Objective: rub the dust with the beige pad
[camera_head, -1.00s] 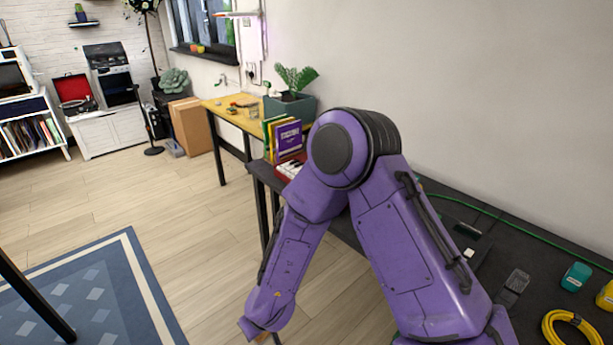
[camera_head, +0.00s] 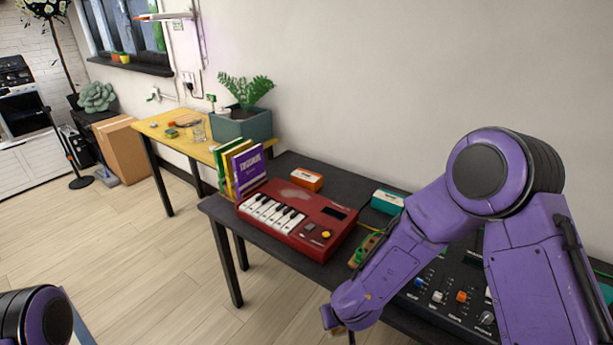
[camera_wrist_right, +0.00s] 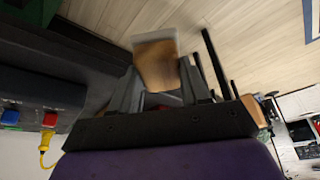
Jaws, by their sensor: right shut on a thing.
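The beige pad (camera_wrist_right: 155,62) shows in the right wrist view, with a tan-brown face and a paler edge. My right gripper (camera_wrist_right: 158,82) is shut on it, one finger on each side. In the head view my right arm reaches in from the right, and its wrist is low at the bottom edge, in front of the black table; the pad cannot be made out there. A pale greyish dust patch (camera_head: 291,193) seems to lie on the top of the red keyboard (camera_head: 330,214), left of its display. The right wrist is apart from the keyboard. My left gripper is out of view.
Upright books (camera_head: 249,171) stand at the keyboard's left end. An orange box (camera_head: 307,179) and a teal box (camera_head: 387,201) sit behind it. A black mixer (camera_head: 437,290) lies partly behind my right arm. A planter (camera_head: 243,124) stands farther back.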

